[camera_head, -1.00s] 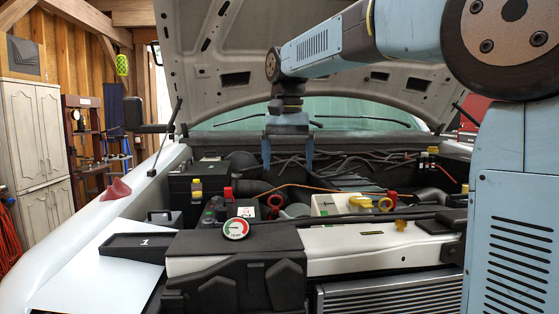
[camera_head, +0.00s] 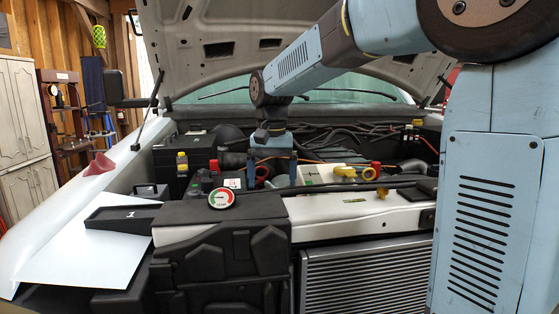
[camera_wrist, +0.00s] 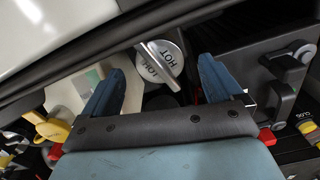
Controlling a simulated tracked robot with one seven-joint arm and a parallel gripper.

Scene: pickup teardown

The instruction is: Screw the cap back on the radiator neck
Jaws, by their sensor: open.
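The cap is a round silver disc (camera_wrist: 160,62) lettered HOT, with a raised bar across it, in the wrist view. My gripper (camera_wrist: 161,66) is open, with one blue finger on each side of the cap in that view; I see a gap on both sides. In the head view my gripper (camera_head: 272,180) points down into the engine bay behind the dark housing. The cap cannot be made out clearly there. I see no bare neck, and what lies under the cap is hidden.
A TEMP gauge (camera_head: 221,199) stands on the dark housing (camera_head: 215,235) at the front. A tray marked 1 (camera_head: 125,216) lies at left on a pale sheet (camera_head: 90,255). Yellow loops (camera_head: 345,171) and a pale crossmember (camera_head: 350,215) are at right. The raised hood (camera_head: 230,45) is overhead.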

